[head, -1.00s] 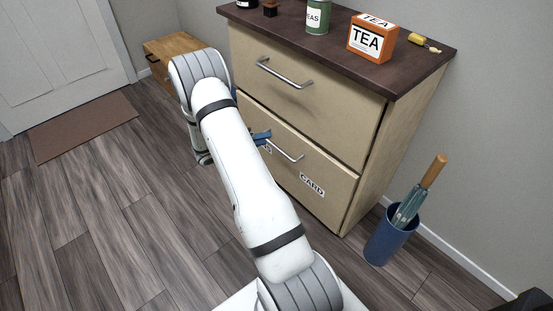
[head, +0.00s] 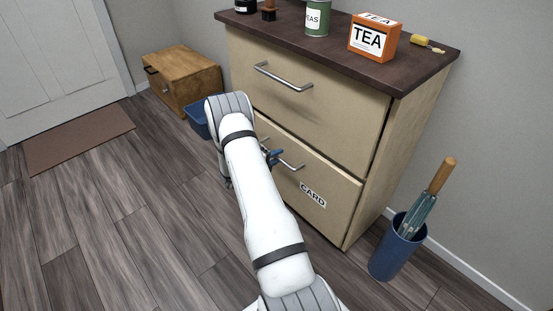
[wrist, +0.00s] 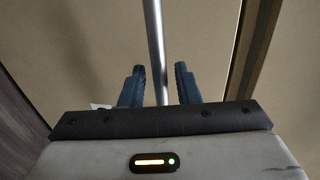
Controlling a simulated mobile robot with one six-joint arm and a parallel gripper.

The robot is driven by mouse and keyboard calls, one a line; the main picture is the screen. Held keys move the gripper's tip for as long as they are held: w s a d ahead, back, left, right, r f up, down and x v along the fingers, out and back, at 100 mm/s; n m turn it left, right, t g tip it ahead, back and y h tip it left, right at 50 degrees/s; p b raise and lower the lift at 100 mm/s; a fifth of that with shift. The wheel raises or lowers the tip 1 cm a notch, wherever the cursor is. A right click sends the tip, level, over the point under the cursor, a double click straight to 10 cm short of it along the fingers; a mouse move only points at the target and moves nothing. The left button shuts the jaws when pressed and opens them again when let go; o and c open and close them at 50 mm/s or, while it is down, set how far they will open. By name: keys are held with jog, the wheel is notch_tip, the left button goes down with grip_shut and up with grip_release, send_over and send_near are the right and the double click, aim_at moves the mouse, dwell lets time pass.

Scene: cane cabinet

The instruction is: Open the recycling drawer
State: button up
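The lower drawer (head: 340,205) of the pale cabinet carries a CARD label (head: 313,194) and a metal bar handle (head: 292,163). It appears closed, level with the cabinet front. A second label seen earlier is now hidden behind my arm. My gripper (head: 273,156) is at the left part of this handle, mostly covered by my arm in the head view. In the wrist view, the blue fingers of my gripper (wrist: 159,88) stand apart on either side of the handle bar (wrist: 155,45). A gap shows on both sides of the bar.
The upper drawer (head: 330,115) has its own handle. An orange TEA box (head: 373,38) and a green tin (head: 317,18) stand on the dark top. A blue umbrella stand (head: 395,252) is at right. A blue bin (head: 200,120) and small wooden cabinet (head: 185,78) are at left. The floor in front is clear.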

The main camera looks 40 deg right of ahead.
grip_shut()
dwell(0.3)
dwell(0.3)
